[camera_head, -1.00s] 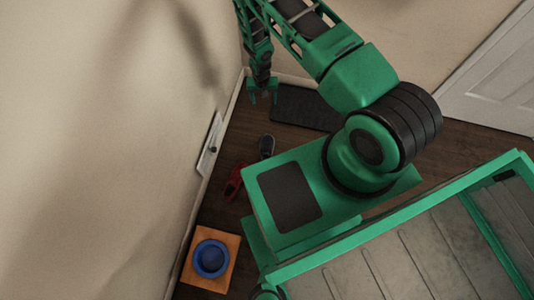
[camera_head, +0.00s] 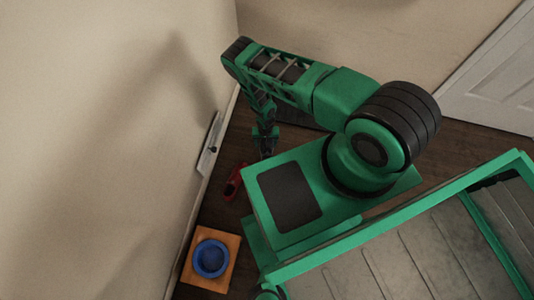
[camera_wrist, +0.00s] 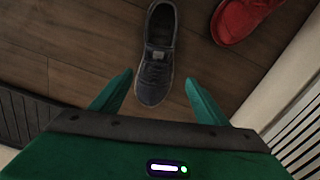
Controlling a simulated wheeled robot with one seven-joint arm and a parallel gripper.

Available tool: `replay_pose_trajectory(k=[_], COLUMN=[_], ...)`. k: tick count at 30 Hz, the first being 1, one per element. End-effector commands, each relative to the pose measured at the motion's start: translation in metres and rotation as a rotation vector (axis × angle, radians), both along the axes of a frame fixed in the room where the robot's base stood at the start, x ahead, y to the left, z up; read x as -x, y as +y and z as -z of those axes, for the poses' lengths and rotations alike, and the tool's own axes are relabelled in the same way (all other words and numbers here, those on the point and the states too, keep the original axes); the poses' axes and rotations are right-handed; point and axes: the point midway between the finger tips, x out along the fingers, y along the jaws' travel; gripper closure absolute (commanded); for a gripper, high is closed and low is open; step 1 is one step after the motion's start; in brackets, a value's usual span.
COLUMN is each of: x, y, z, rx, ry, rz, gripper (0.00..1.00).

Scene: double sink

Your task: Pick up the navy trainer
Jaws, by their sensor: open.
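The navy trainer (camera_wrist: 157,55) lies on the dark wood floor in the wrist view, its toe end towards my gripper. My gripper (camera_wrist: 159,79) is open. Its two fingers stand on either side of the trainer's lower end in the picture, with floor visible between each finger and the shoe. I cannot tell how high the fingers are above the floor. In the head view my gripper (camera_head: 266,133) hangs at the trainer's spot and hides most or all of it.
A red shoe (camera_head: 235,182) lies close by, and also shows in the wrist view (camera_wrist: 238,20). A blue bowl (camera_head: 211,258) sits on an orange square (camera_head: 190,272). A wall runs along the left. A dark mat (camera_wrist: 22,112) lies at the wrist view's left.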

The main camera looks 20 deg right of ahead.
Motion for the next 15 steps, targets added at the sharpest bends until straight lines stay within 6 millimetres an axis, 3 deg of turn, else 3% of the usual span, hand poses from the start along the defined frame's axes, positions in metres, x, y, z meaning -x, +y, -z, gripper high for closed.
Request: replay_pose_trajectory(k=[8, 15], x=[0.002, 0.010], y=[-0.001, -0.004], z=[0.015, 0.043], rx=[0.001, 0.002], ry=[0.002, 0.002], rz=[-0.001, -0.003], gripper=[0.32, 0.32])
